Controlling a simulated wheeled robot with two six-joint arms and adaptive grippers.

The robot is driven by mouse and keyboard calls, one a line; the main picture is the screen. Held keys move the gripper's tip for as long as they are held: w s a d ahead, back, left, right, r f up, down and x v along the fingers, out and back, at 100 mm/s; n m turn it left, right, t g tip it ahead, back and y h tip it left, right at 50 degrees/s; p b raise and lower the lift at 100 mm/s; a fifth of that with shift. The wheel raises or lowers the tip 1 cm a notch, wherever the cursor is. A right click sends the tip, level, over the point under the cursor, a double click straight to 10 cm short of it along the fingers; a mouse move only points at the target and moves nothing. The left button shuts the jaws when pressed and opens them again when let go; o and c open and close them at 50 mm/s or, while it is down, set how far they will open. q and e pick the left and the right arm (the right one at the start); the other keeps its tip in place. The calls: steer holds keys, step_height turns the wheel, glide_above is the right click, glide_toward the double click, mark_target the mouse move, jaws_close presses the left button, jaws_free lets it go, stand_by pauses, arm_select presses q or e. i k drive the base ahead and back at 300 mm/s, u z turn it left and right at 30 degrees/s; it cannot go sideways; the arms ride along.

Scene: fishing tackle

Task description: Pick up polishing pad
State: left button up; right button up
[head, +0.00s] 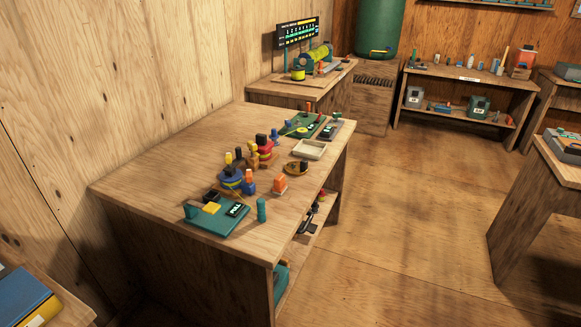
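I cannot tell for sure which thing is the polishing pad; the items are small in the head view. Neither of my grippers is in view.
Reels, a small orange-topped block (280,184), a green cylinder (261,210) and a pale tray (309,150) crowd the bench's right half. Its left half is clear. Open floor (400,220) lies to the right, before another table (560,165). A lit board (297,32) stands behind.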

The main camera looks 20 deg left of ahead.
mark_target(281, 185)
steer(key=i, duration=0.95)
steer(key=u, duration=0.25)
